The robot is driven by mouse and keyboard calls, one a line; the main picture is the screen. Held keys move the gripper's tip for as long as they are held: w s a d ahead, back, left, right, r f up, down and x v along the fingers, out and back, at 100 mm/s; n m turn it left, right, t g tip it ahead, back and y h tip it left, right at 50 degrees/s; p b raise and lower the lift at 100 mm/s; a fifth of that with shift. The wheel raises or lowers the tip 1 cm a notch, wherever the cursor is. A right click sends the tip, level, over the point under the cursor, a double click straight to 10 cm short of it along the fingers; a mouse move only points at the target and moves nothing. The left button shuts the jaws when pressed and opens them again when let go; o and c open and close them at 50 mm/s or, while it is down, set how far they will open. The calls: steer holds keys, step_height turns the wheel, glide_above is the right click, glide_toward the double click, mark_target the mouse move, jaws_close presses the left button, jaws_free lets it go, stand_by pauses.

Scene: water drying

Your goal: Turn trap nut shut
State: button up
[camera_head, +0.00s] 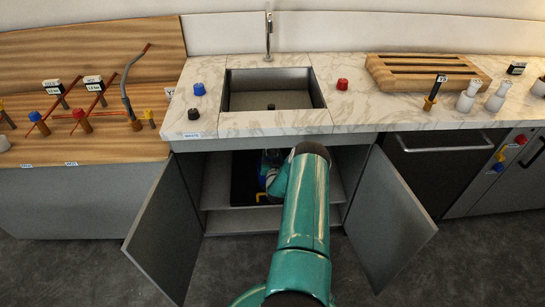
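My teal arm reaches forward from the bottom of the picture into the open cabinet (215,185) under the sink. Its far end is inside the dark opening, and my gripper's fingers cannot be made out. I cannot tell whether they are open or shut. A small blue part (262,172) and a yellow part (261,196) show just left of my arm inside the cabinet. The trap nut cannot be picked out; shadow and my arm cover much of the space below the sink.
The cabinet's left door (165,235) and right door (388,220) stand open on either side of my arm. The sink basin (270,100) and marble counter (360,115) are above. Blue, black and red knobs sit around the sink. A wooden bench (110,150) stands left.

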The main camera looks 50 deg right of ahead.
steer(key=c, duration=0.8)
steer(key=shift+o, duration=0.2)
steer(key=shift+n, duration=0.3)
steer(key=n, duration=0.2)
steer(key=shift+w+a+n, duration=0.15)
steer(key=shift+n, duration=0.15)
steer(key=n, duration=1.1)
steer(key=shift+w+f+n, duration=0.1)
steer(key=shift+n, duration=0.3)
steer(key=n, duration=0.5)
steer(key=shift+f, duration=0.1)
